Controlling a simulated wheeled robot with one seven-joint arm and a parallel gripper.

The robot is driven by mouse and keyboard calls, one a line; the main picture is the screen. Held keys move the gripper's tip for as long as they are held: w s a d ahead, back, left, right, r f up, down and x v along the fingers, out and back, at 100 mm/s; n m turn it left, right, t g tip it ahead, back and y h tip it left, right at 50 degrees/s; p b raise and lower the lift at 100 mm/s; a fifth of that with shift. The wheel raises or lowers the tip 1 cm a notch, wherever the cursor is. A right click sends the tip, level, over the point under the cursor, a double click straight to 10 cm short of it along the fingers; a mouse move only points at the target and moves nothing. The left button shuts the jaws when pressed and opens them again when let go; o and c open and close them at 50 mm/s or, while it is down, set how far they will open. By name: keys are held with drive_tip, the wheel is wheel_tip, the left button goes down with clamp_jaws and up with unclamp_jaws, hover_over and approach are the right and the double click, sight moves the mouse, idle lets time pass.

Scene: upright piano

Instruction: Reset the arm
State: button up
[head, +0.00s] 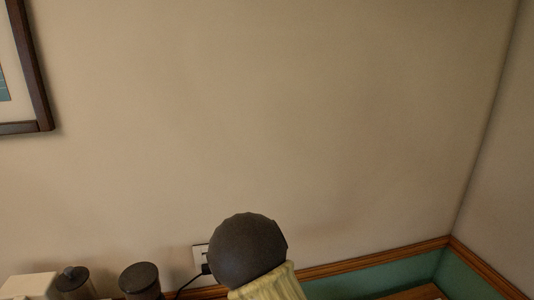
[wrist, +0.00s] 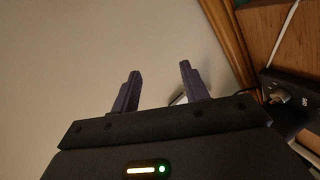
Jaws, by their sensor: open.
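My gripper (wrist: 160,76) shows in the wrist view with its two dark purple fingers spread apart. Nothing is between the fingers; a plain pale wall (wrist: 75,55) lies behind them. A small pale, narrow shape shows just behind the right finger, too small to identify. My gripper does not show in the head view.
In the head view, a dark rounded object (head: 245,250) with a yellowish ribbed part (head: 268,284) stands near a wall outlet (head: 200,257). Dark lidded containers (head: 140,278) are lower left; a picture frame (head: 38,70) hangs upper left. A black device (wrist: 290,88) sits right in the wrist view.

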drive_tip(key=s+d+r+m+g+h, duration=0.1)
drive_tip(key=s+d+m+g+h, duration=0.2)
drive_tip(key=s+d+m+g, duration=0.5)
drive_tip(key=s+d+r+m+g, duration=0.1)
drive_tip(key=s+d+r+m, duration=0.1)
drive_tip(key=s, duration=0.5)
drive_tip(key=s+d+r+m+g, duration=0.2)
drive_tip(key=s+d+m, duration=0.3)
drive_tip(key=s+d, duration=0.1)
drive_tip(key=shift+s+d+m+h, duration=0.2)
drive_tip(key=shift+s+m+h, duration=0.1)
drive_tip(key=shift+s, duration=0.3)
drive_tip(key=shift+c, duration=1)
